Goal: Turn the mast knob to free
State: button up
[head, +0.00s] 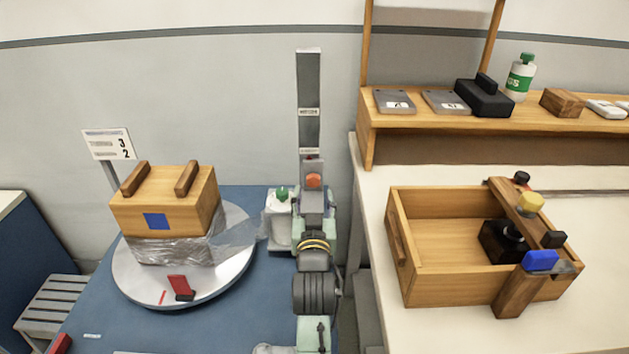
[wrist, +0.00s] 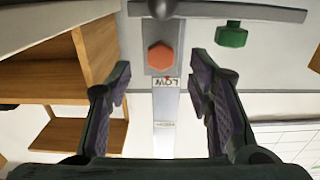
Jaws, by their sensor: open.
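The mast (head: 309,95) is a tall grey post against the wall, with small labels on it. The orange-red mast knob (head: 313,180) sits low on it, just beyond the end of my arm. In the wrist view the knob (wrist: 163,58) is a hexagon on a grey plate, with a label below it that seems to read LOW, upside down. My gripper (wrist: 159,70) is open and empty, with its two fingers on either side of the knob in the picture. I see no contact with the knob. In the head view my arm hides much of the lower mast.
A green knob (wrist: 232,34) is right of the mast knob; a white unit (head: 279,225) stands beside the mast. A film-wrapped wooden box (head: 165,205) rests on the round turntable (head: 220,283). A shelf (head: 440,122) and an open wooden crate (head: 405,280) are at right.

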aim_at(313, 183)
jog(key=shift+w+p, duration=0.55)
jog(key=shift+w, duration=2.15)
jog(key=shift+c, duration=0.4)
grip_shut()
